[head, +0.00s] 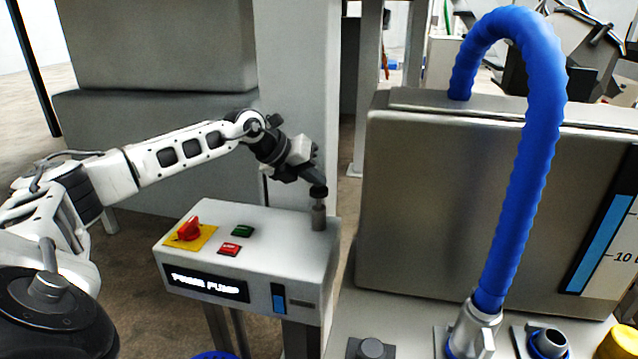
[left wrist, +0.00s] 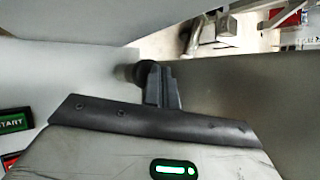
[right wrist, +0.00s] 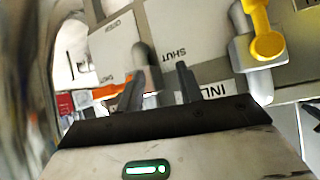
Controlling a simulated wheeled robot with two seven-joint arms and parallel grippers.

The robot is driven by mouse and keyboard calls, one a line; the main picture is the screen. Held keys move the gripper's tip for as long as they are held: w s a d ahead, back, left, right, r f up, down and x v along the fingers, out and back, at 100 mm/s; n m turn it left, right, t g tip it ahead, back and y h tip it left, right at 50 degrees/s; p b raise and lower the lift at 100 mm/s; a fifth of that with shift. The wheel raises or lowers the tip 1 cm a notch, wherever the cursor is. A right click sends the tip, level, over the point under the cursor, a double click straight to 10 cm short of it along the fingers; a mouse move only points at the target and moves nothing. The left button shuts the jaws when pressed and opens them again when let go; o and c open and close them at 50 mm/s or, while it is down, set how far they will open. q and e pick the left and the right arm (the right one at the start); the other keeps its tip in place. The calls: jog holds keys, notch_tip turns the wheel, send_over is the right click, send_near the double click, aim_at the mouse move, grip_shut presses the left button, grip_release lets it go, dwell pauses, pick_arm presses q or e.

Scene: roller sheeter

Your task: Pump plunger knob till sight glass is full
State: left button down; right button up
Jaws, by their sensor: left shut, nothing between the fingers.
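The PRIME PUMP box (head: 250,250) stands in front of me. Its plunger has a black knob (head: 319,192) on a grey cylinder (head: 318,216) at the box's right rear corner. The small sight glass (head: 279,300) on the box front shows blue over most of its height with a dark band at the top; the exact level is too small to tell. My left gripper (head: 316,180) is shut and empty, its tips at the top of the knob. In the left wrist view, the dark knob (left wrist: 130,73) is beside the shut fingers (left wrist: 162,84). My right gripper (right wrist: 160,85) is open and empty.
The box top has a red rotary switch (head: 189,229), a green button (head: 243,231) and a red button (head: 230,249). A steel tank (head: 440,200) with a blue hose (head: 535,150) stands at right. A yellow handle (right wrist: 265,40) shows in the right wrist view.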

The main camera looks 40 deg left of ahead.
pick_arm(q)
jog(key=shift+f, duration=0.6)
jog(key=shift+f+b, duration=0.1)
jog(key=shift+b, duration=0.2)
jog(key=shift+f+b, duration=0.3)
jog(key=shift+f, duration=0.15)
dwell(0.6)
jog(key=shift+r+p, duration=1.8)
jog(key=shift+r, duration=0.3)
jog(key=shift+r+p, duration=0.3)
jog(key=shift+r, duration=0.05)
